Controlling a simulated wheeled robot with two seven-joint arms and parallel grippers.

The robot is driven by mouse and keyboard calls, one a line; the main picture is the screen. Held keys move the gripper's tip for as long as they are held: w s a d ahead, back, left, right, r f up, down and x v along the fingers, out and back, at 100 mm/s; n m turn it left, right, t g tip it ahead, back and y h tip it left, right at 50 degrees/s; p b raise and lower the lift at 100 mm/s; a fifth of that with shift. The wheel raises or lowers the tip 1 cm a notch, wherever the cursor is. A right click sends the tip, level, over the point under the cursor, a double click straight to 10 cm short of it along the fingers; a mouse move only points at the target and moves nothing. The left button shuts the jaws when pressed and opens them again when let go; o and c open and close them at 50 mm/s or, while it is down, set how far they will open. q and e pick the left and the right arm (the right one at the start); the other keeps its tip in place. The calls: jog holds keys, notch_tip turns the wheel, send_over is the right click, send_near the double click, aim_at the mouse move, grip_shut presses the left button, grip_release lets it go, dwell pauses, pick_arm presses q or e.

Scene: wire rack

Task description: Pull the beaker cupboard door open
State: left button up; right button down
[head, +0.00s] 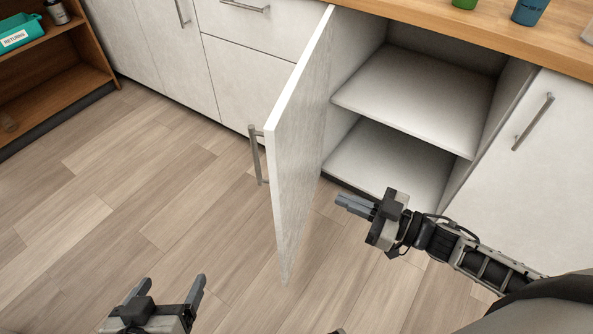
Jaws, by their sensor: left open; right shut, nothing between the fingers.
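The cupboard door (300,140) stands swung well out from its cabinet, hinged on the left of the opening. Its metal bar handle (257,155) is on the outer face, toward the left. Behind it, the cupboard interior (360,62) is exposed, with an upper shelf (420,95) and a cupboard floor (385,165), both bare where visible. My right gripper (352,203) is shut and empty, in front of the opening and to the right of the door's inner face, apart from it in the picture. My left gripper (172,285) is open and empty, low over the floor, away from the handle.
A wooden counter (480,45) above holds a green item (464,4) and a blue container (529,11). A closed door with a handle (533,121) is at right. A wooden shelf (60,85) with a teal "RETURNS" bin (22,36) stands at left. The wood floor (130,190) is clear.

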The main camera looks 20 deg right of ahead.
aim_at(282, 185)
pick_arm(q)
jog(key=shift+s+r+p, duration=0.25)
jog(key=shift+r+p, duration=0.1)
jog(key=shift+r, duration=0.7)
pick_arm(e)
jog(key=w+a+g+y, duration=0.1)
jog(key=a, duration=0.2)
jog(key=w+a+r+n+g+y, duration=0.1)
jog(key=w+a, duration=0.1)
jog(key=a, duration=0.1)
jog(key=w+a+n+g, duration=0.1)
jog(key=w+a, duration=0.1)
jog(key=a, duration=0.1)
jog(key=shift+w+a+r+y, duration=0.1)
jog(key=shift+w+r+y, duration=0.05)
jog(key=shift+r+y, duration=0.25)
